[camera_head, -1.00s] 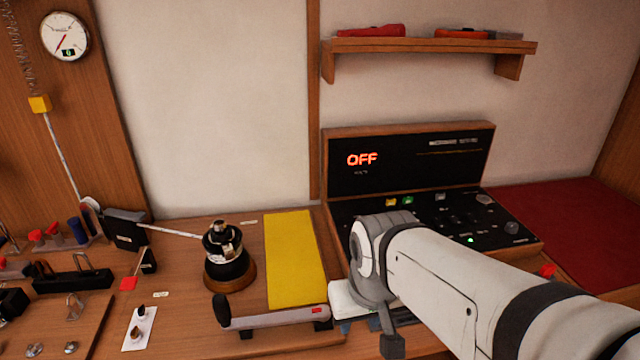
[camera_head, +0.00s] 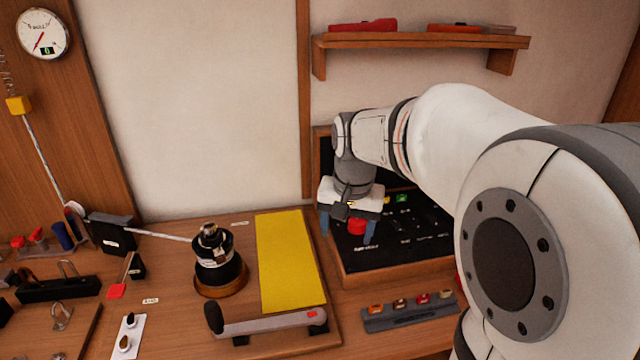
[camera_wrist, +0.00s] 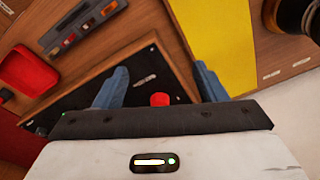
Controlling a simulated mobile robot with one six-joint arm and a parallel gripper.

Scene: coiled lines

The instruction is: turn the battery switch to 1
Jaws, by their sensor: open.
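A red knob (camera_head: 357,226), likely the battery switch, sits on the left part of the black control panel (camera_head: 420,250). My gripper (camera_head: 346,232) is above the panel with its two blue fingers apart, one to each side of the knob in the head view. The red knob also shows in the wrist view (camera_wrist: 160,99), between the bases of the open fingers (camera_wrist: 160,72). I cannot tell how far the fingertips are from the panel. The knob's setting is not readable. My arm hides most of the upright display.
A strip with several coloured switches (camera_head: 408,312) lies in front of the panel. Left of it are a yellow mat (camera_head: 288,255), a lever handle (camera_head: 270,322) and a black winch (camera_head: 218,262). A shelf (camera_head: 415,42) hangs above on the wall.

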